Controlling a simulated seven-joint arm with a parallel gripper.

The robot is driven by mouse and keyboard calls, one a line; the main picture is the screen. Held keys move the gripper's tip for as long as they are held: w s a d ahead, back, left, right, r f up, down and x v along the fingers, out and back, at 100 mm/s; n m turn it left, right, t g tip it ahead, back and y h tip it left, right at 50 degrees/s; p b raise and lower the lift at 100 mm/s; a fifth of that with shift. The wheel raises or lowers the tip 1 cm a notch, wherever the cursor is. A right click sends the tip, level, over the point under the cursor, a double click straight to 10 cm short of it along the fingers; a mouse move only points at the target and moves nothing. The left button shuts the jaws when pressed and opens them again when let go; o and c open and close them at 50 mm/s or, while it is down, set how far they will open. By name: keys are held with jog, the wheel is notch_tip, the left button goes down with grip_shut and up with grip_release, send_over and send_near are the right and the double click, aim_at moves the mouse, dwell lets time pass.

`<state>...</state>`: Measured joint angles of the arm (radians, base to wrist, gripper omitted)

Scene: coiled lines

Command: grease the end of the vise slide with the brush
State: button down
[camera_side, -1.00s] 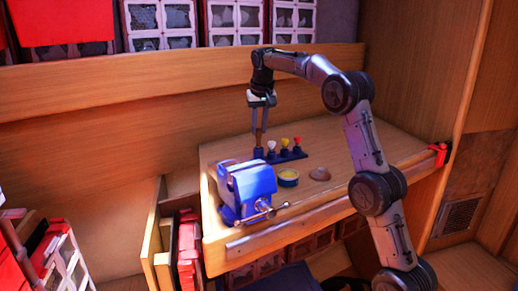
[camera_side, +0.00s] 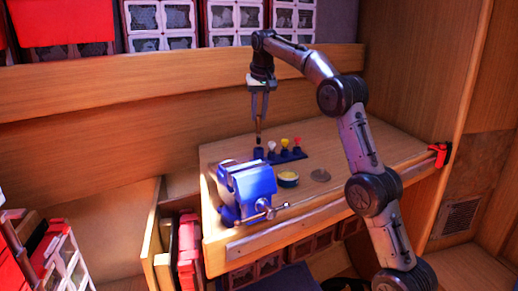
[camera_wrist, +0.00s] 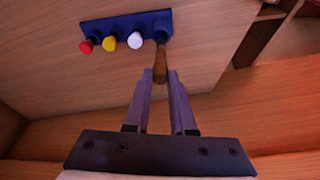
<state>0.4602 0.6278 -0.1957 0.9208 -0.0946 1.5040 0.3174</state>
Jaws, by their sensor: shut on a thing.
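My gripper (camera_side: 259,112) is shut on a brush with a brown wooden handle (camera_wrist: 160,62). The brush hangs upright, its dark lower end (camera_side: 258,138) just above the leftmost holder of the blue rack (camera_side: 293,156). In the wrist view the handle runs from between the fingers toward the end of the rack (camera_wrist: 125,24). The blue vise (camera_side: 254,181) stands at the bench's front left, below and in front of the gripper. An open tin with yellow contents (camera_side: 288,177) stands right of the vise. The bristles are too small to make out.
White (camera_side: 271,145), yellow (camera_side: 284,142) and red (camera_side: 297,141) topped tools stand in the rack. A flat round disc (camera_side: 320,175) lies right of the tin. A red clamp (camera_side: 438,152) sits at the bench's right edge. The bench's right part is clear.

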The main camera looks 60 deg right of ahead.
dwell(0.6)
jog(key=shift+s+f+g, duration=0.1)
jog(key=shift+s+g, duration=0.1)
jog(key=shift+g, duration=0.1)
jog(key=s+a+r+g+h, duration=0.1)
jog(key=s+a+r+g, duration=0.15)
jog(key=s+a, duration=0.6)
jog(key=s+x, duration=0.1)
jog(key=x, duration=0.5)
jog(key=shift+s+f+n+g, duration=0.15)
jog(key=shift+f+n+g, duration=0.15)
jog(key=shift+g, duration=0.05)
jog(key=shift+a+f, duration=0.1)
jog(key=shift+f, duration=0.55)
dwell(1.2)
notch_tip(320, 180, up, 7)
dwell(1.0)
dwell(0.5)
